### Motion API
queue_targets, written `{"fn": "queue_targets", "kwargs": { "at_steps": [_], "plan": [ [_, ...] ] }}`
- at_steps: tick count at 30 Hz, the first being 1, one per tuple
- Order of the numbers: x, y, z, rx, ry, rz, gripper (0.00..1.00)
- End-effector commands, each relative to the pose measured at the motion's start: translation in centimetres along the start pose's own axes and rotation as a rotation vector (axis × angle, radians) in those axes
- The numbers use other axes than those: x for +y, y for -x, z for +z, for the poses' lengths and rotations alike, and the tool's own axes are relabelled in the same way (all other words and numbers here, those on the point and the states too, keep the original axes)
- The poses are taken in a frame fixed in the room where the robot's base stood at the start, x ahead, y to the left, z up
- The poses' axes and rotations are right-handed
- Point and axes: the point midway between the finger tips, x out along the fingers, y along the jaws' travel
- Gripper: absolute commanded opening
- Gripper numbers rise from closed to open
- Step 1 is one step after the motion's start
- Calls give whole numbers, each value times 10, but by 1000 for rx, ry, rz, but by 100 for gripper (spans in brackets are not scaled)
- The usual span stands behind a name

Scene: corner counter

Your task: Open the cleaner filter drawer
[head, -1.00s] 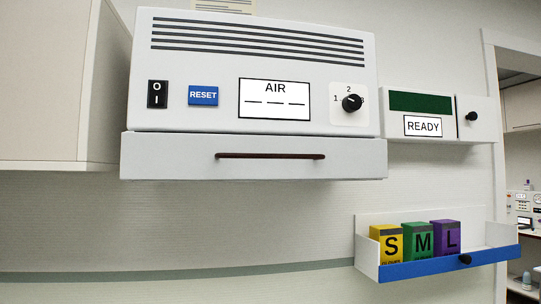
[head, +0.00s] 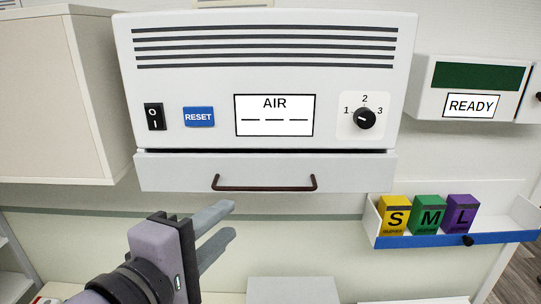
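The air cleaner (head: 265,50) hangs on the wall, a white box with a vented top and an AIR display with dashes. Its filter drawer (head: 350,172) is the white panel along the bottom, with a dark red-brown bar handle (head: 265,188). The drawer looks closed or nearly so; a dark gap shows along its top edge. My gripper (head: 225,226) is in the lower left of the head view, below and left of the handle and apart from it. Its two grey fingers stand apart with nothing between them.
A power switch (head: 154,117), a blue RESET button (head: 199,117) and a dial (head: 364,118) are above the drawer. A white cabinet (head: 65,95) is at left. A READY unit (head: 472,90) and a blue-edged shelf (head: 420,240) with S, M and L boxes are at right.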

Motion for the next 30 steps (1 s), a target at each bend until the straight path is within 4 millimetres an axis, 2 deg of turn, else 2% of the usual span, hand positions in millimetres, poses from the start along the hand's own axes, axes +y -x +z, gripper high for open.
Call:
{"fn": "queue_targets", "kwargs": {
  "at_steps": [9, 15, 21, 29, 30],
  "plan": [
    [-2, -96, 3, -9, 2, -4, 30],
    [-2, -139, 2, -5, 0, -5, 30],
    [-2, -157, 2, -2, -1, -4, 30],
    [-3, -158, 2, -1, -1, -4, 30],
    [-3, -158, 2, -1, -1, -4, 22]
  ]
}}
